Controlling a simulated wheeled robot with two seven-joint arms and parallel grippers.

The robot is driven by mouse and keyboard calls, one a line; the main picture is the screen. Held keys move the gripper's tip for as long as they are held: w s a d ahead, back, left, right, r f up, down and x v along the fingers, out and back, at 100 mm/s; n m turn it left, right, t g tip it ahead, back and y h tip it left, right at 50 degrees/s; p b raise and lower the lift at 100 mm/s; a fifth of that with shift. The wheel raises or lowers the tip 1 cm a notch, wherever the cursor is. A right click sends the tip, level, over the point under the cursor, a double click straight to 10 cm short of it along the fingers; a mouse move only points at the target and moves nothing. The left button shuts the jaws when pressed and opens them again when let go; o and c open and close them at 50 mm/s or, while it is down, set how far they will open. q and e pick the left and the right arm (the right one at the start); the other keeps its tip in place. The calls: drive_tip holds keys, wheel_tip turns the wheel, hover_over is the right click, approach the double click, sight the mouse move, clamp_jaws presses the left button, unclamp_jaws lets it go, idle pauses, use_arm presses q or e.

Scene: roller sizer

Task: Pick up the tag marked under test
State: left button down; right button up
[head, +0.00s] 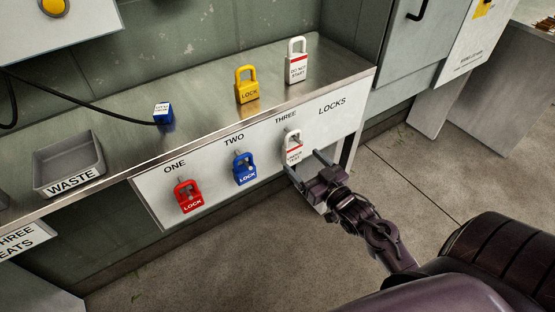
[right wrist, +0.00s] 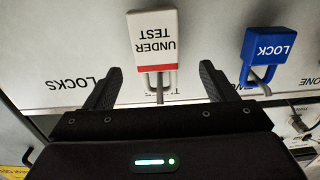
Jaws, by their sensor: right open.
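The white tag marked UNDER TEST (head: 293,147) hangs on a peg at place THREE of the white LOCKS panel (head: 333,123) in the head view. In the right wrist view the tag (right wrist: 154,40) appears upside down, with a red band and a shackle over the peg. My right gripper (head: 304,164) is open, with its fingers just in front of and below the tag in the head view. In the right wrist view the open fingers (right wrist: 157,88) stand on either side of the tag's shackle, and nothing is held. My left gripper is not in view.
A red lock (head: 188,196) hangs at ONE and a blue lock (head: 244,168) at TWO. A yellow lock (head: 246,86) and a DO NOT START tag (head: 297,61) stand on the bench, with a WASTE tray (head: 68,165) and a small blue block (head: 163,113) farther left.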

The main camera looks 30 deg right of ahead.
sight(295, 152)
drive_tip(key=w, duration=0.7)
drive_tip(key=shift+f, duration=0.15)
drive_tip(key=shift+s+a, duration=0.1)
drive_tip(key=c, duration=1.1)
